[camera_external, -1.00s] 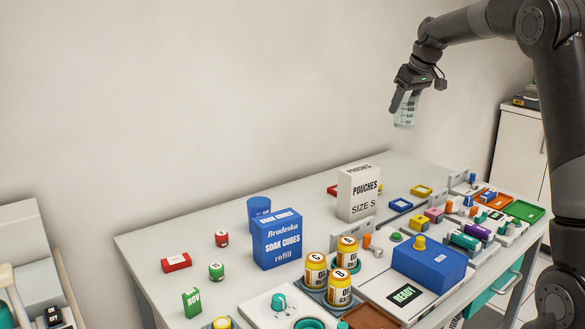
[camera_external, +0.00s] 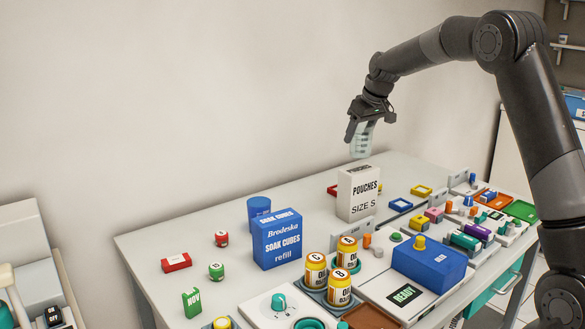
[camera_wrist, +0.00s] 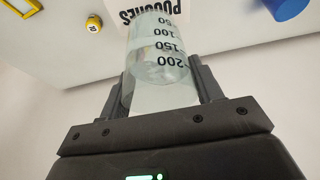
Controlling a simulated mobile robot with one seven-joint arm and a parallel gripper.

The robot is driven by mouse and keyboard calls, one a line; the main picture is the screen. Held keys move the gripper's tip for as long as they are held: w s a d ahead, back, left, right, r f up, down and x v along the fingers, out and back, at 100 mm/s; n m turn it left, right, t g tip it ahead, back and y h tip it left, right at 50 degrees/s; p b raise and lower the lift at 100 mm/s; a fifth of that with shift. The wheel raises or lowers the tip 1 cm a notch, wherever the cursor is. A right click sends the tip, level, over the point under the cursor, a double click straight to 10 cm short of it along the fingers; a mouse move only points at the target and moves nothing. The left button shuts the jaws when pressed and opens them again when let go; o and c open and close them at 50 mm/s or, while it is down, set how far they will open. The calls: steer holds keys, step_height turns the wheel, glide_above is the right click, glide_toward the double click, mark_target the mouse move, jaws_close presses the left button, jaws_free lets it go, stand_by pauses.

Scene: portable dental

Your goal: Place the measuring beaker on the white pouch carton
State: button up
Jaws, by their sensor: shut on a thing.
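The measuring beaker (camera_external: 361,140) is clear with dark scale marks. My gripper (camera_external: 361,122) is shut on it and holds it slightly tilted, just above the white pouch carton. The white pouch carton (camera_external: 358,196) stands upright on the table and reads "POUCHES SIZE S".
A blue soak cubes box (camera_external: 277,240) and a blue cylinder (camera_external: 259,206) stand left of the carton. Several orange-labelled jars (camera_external: 340,286) are in front. A blue box (camera_external: 429,264) and small trays fill the right side. The table's back left is fairly clear.

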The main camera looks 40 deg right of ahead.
mark_target(359, 145)
steer(key=shift+f, duration=1.85)
steer(key=shift+f, duration=0.2)
steer(key=o, duration=1.1)
steer(key=v, duration=1.2)
steer(key=s+a+r, duration=0.5)
steer(key=s+a, duration=0.2)
steer(key=s, duration=0.2)
steer(key=shift+t, duration=0.5)
steer(key=s+a+f, duration=0.2)
steer(key=s+a, duration=0.2)
steer(key=s, duration=0.6)
steer(key=s+a+f, duration=0.2)
steer(key=s+a, duration=0.2)
steer(key=s, duration=0.5)
steer(key=s+a+f, duration=0.2)
steer(key=s+a, duration=0.2)
steer(key=s, duration=0.6)
steer(key=shift+s, duration=0.35)
